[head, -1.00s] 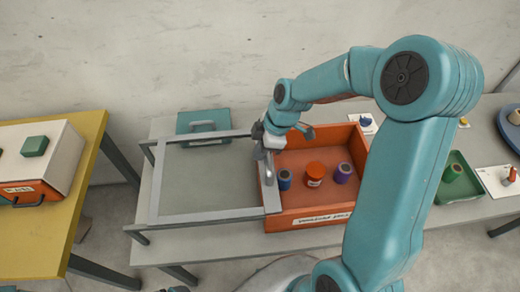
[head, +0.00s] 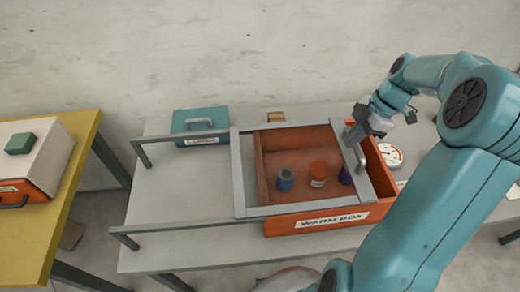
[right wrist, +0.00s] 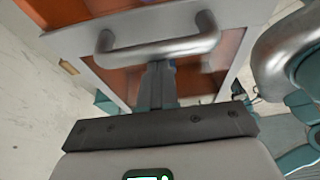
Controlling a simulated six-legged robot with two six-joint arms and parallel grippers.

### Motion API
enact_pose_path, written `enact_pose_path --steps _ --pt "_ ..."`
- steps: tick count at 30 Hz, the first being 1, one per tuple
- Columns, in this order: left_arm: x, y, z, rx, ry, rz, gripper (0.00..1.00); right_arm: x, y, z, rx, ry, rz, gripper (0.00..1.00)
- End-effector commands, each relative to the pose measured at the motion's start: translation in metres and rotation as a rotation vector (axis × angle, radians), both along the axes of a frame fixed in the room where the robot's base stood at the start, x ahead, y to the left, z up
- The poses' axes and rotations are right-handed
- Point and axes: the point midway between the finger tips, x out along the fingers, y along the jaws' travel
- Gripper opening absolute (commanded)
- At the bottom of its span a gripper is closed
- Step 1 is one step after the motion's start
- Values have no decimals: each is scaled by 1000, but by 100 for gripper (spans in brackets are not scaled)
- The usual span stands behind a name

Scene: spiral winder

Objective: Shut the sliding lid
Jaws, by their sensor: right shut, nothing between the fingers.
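The sliding lid (head: 238,172), a grey frame with a clear pane, covers most of the orange warm box (head: 383,178). A strip at the box's right end is uncovered. The lid's bar handle (head: 352,156) is on its right-hand frame bar; it also shows in the right wrist view (right wrist: 158,50). My right gripper (head: 362,132) is at the lid's right-hand bar, close by the handle. Its fingers (right wrist: 158,85) are shut with nothing between them; whether they touch the handle I cannot tell. My left gripper is not in view.
Rails run left from the box along the bench (head: 180,200). A teal box (head: 200,125) stands behind them. A blue pot (head: 285,180) and an orange pot (head: 319,173) show through the pane. A round dial (head: 389,155) is right of the box.

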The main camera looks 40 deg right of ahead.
Motion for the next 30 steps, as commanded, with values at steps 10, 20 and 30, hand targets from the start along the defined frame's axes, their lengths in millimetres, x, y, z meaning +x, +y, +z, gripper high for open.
enact_pose_path --steps 10,20,30 --pt "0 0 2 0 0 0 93 -36 -58 0 1 1 -2 0" --pt "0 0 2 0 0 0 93 -44 -72 0 -4 2 1 0" --pt "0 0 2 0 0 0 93 -45 -74 1 -12 3 -3 0"
